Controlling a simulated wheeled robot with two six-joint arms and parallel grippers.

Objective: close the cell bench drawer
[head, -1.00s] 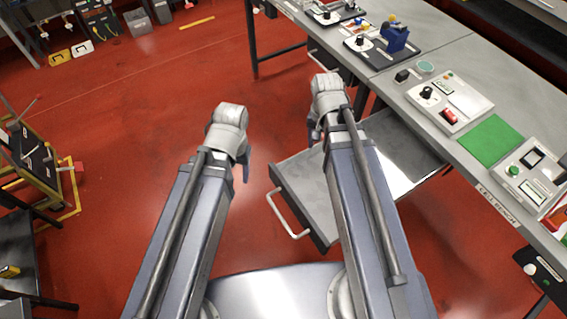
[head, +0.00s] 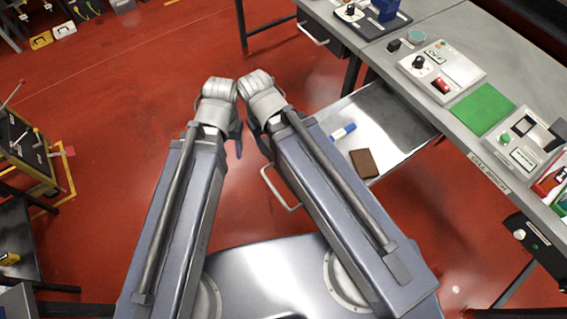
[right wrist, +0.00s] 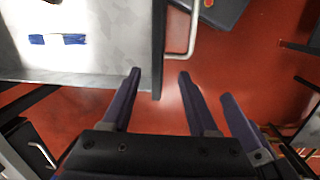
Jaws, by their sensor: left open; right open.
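The cell bench drawer (head: 392,117) is pulled out from under the grey bench (head: 487,170) in the head view. A blue and white marker (head: 343,131) and a brown block (head: 364,163) lie in it. Its bar handle (head: 278,190) shows left of my right forearm, which covers part of the drawer. In the right wrist view the drawer front (right wrist: 158,45) and handle (right wrist: 186,35) lie ahead of my open right gripper (right wrist: 160,74), apart from its fingertips. My left gripper (head: 238,146) is open, close beside the right wrist, its fingers partly hidden. Neither holds anything.
On the bench are a green mat (head: 483,109), a panel with a knob and red switch (head: 442,72) and another panel (head: 523,140). A second, shut drawer (head: 322,37) is farther back. Red floor is free between.

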